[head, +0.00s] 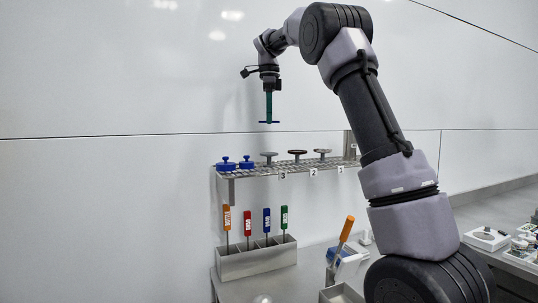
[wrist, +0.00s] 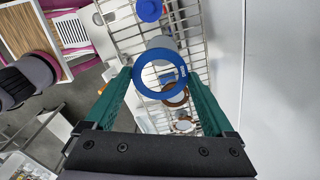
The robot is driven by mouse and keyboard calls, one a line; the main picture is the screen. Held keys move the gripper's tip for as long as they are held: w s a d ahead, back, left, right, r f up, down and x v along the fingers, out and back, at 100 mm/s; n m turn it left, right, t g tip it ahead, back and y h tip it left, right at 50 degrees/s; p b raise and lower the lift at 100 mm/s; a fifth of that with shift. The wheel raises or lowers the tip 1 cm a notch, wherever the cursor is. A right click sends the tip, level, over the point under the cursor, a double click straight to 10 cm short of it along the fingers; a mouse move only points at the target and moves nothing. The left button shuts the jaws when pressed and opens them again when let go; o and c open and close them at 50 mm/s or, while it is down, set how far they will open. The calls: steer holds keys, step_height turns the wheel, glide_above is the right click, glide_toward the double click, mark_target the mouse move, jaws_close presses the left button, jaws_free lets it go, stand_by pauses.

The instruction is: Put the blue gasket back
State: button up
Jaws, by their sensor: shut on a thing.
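The blue gasket (wrist: 183,72) is a flat ring. My gripper (head: 268,113) is shut on it, with the green fingers at its left and right edges in the wrist view (wrist: 160,78). In the head view the gasket (head: 269,122) is a thin, level blue line at the fingertips, held in the air above the wire rack (head: 245,171). On the rack stand a grey disc-topped piece (head: 269,155) by label 3, a brown-topped one (head: 297,153) by label 2 and a grey one (head: 323,152) by label 1. In the wrist view the gasket partly covers a grey disc.
Below, a grey holder (head: 257,262) carries several coloured-handled tools. An orange-handled tool (head: 347,228) leans to its right. A white wall is behind; the air around my gripper is clear.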

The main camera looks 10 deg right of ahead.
mark_target(269, 153)
steer(key=shift+w+f, duration=0.15)
steer(key=shift+f, duration=0.1)
step_height(269, 153, down, 10)
steer(key=shift+w+r, duration=0.1)
steer(key=shift+r, duration=0.15)
steer(key=shift+f, duration=0.15)
steer(key=shift+f, duration=0.15)
steer(key=o, duration=1)
